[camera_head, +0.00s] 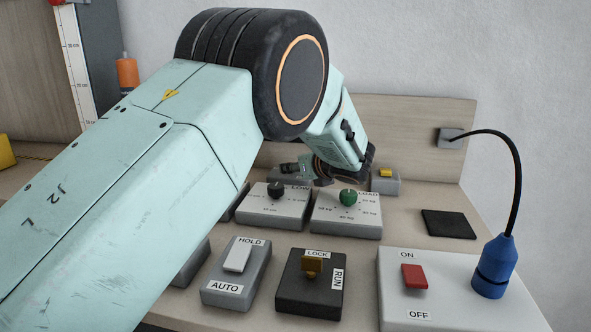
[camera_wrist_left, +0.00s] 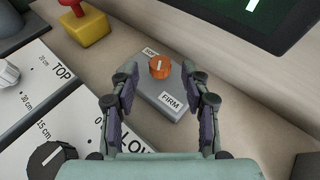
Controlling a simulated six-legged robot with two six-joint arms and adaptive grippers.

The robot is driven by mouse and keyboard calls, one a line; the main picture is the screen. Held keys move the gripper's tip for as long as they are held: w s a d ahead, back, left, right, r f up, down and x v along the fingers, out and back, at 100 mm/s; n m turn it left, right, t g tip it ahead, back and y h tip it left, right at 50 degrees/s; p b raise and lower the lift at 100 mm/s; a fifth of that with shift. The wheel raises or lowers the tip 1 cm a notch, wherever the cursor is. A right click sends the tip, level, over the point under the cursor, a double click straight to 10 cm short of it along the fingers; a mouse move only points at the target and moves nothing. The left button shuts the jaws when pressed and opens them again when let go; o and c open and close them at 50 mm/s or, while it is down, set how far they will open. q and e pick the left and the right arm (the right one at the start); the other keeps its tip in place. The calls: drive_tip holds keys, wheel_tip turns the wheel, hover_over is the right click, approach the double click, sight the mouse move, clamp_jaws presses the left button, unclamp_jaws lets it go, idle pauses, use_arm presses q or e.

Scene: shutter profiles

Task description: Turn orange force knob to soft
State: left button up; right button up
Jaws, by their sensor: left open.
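The orange force knob (camera_wrist_left: 159,67) sits on a small grey box (camera_wrist_left: 152,88) in the left wrist view. A SOFT label (camera_wrist_left: 150,52), partly covered by the knob, is at its upper left and a FIRM label (camera_wrist_left: 171,100) below it. The knob's white mark runs nearly up and down; I cannot tell which label it points at. My left gripper (camera_wrist_left: 159,84) is open, its fingers apart on either side of the box, not closed on the knob. In the head view my left gripper (camera_head: 312,168) is small at the panel's back, and the knob is hidden there.
The LOW knob box (camera_head: 273,207) and LOAD knob box (camera_head: 346,215) stand before the gripper. A yellow block with a red knob (camera_wrist_left: 85,27) and a dark screen (camera_wrist_left: 262,18) are near the orange knob.

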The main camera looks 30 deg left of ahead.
use_arm(q)
drive_tip(key=shift+x, duration=0.75)
drive_tip(key=shift+r, duration=0.1)
clamp_jaws()
